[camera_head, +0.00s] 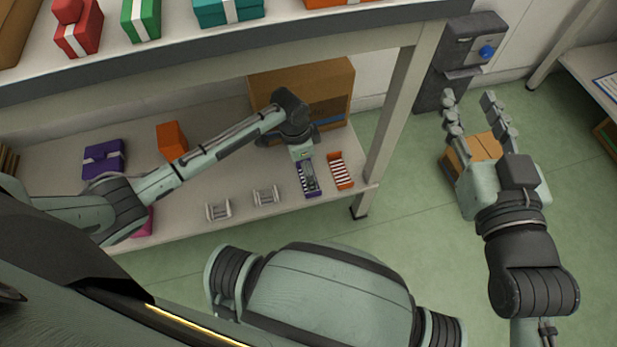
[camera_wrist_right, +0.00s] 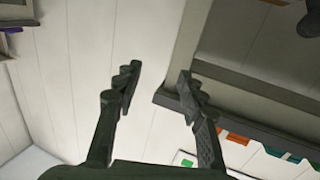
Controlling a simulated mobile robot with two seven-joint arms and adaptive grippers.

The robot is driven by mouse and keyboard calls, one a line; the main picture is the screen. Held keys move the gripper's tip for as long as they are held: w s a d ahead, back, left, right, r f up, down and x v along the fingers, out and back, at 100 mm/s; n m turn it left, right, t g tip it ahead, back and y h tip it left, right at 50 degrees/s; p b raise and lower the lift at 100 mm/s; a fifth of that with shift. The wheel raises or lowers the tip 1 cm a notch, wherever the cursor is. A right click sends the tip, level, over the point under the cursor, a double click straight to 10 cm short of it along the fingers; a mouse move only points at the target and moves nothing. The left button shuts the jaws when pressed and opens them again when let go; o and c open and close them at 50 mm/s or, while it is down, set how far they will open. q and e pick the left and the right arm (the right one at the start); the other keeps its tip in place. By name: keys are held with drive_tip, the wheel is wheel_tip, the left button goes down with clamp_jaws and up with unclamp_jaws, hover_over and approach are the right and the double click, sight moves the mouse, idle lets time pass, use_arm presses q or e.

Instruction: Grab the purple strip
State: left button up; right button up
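The purple strip (camera_head: 315,193) lies on the lower shelf in the head view, a narrow purple-edged piece with pale bars. My left gripper (camera_head: 308,178) points down right over it and covers much of it. I cannot tell whether its fingers are open or shut, or whether they touch the strip. My right gripper (camera_head: 470,99) is raised over the floor at the right, open and empty, far from the strip. Its spread fingers also show in the right wrist view (camera_wrist_right: 158,74).
An orange strip (camera_head: 341,171) lies close to the right of the purple one. Two pale racks (camera_head: 265,194) stand to its left. A brown box (camera_head: 325,85) stands behind. The upper shelf (camera_head: 330,42) and a shelf post (camera_head: 392,115) bound the space.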

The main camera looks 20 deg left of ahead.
sight(316, 193)
use_arm(q)
drive_tip(key=f, duration=0.1)
drive_tip(key=f+b, duration=0.1)
drive_tip(key=f, duration=0.2)
drive_tip(key=shift+w+d+f, duration=0.1)
drive_tip(key=shift+w+d, duration=0.15)
use_arm(e)
wheel_tip(316, 193, up, 7)
drive_tip(key=s+a+t+y, duration=0.1)
drive_tip(key=a+t+y, duration=0.1)
drive_tip(key=t, duration=0.1)
drive_tip(key=shift+s+a+r+t, duration=0.15)
drive_tip(key=shift+s+a+t, duration=0.1)
drive_tip(key=shift+s+t, duration=0.05)
use_arm(q)
drive_tip(key=shift+c, duration=0.5)
drive_tip(key=c, duration=0.3)
